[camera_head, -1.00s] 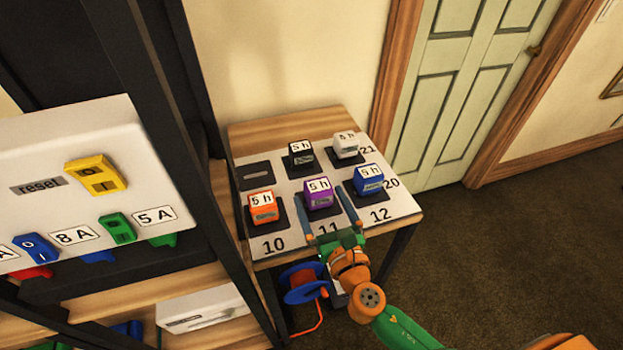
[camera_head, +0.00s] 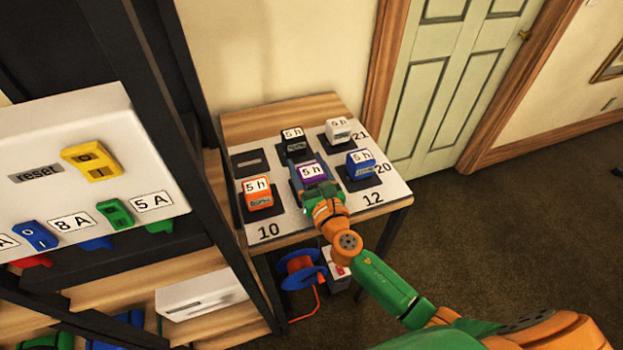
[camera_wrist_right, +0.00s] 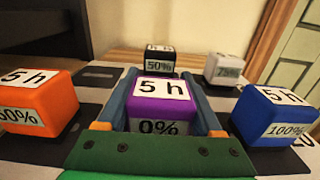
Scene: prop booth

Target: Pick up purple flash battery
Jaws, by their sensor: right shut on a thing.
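The purple flash battery (camera_head: 311,172) is in the middle of the front row on the white numbered mat, labelled "5 h" on top. My right gripper (camera_head: 308,172) reaches it from the front and is shut on it, with one finger along each side. In the right wrist view the purple battery (camera_wrist_right: 160,103) sits between the blue fingers of the gripper (camera_wrist_right: 163,100), and its front reads "0%". Its base is hidden behind the gripper, so I cannot tell whether it is lifted. My left gripper is not in view.
An orange battery (camera_head: 257,195) stands close on the left and a blue one (camera_head: 360,165) on the right. A black battery (camera_head: 293,138) and a white one (camera_head: 338,130) stand behind. An empty dark pad (camera_head: 259,163) is at back left. A black-framed shelf borders the left.

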